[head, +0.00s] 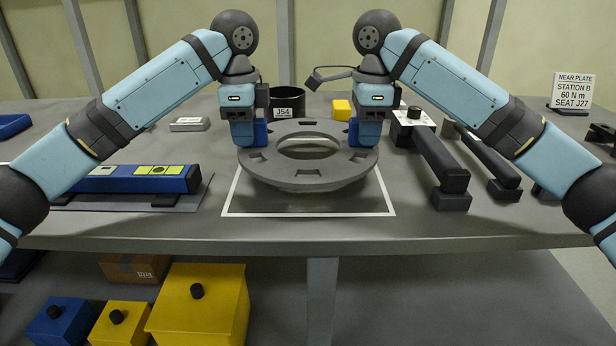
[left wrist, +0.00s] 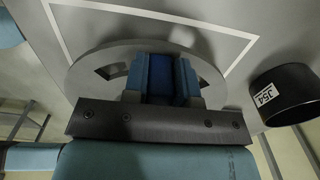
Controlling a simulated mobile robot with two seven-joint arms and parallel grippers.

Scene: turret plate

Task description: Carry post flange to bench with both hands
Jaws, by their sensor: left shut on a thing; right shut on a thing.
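The post flange (head: 308,178) is a grey ring with a central hole and several slots. It is level, over the white-outlined rectangle on the grey bench (head: 300,228). I cannot tell whether it touches the bench. My left gripper (head: 253,138) is shut on the ring's left side, and my right gripper (head: 362,138) is shut on its right side. In the left wrist view, blue fingers of my left gripper (left wrist: 172,80) sit at the flange (left wrist: 95,68). The fingertips' contact with the ring is partly hidden.
A black cup labelled J54 (head: 287,102) stands behind the flange. A blue level (head: 135,179) lies left, and a dark bar tool (head: 440,160) lies right. A small yellow block (head: 342,109) is behind. Yellow boxes (head: 200,305) stand under the bench. The front strip is clear.

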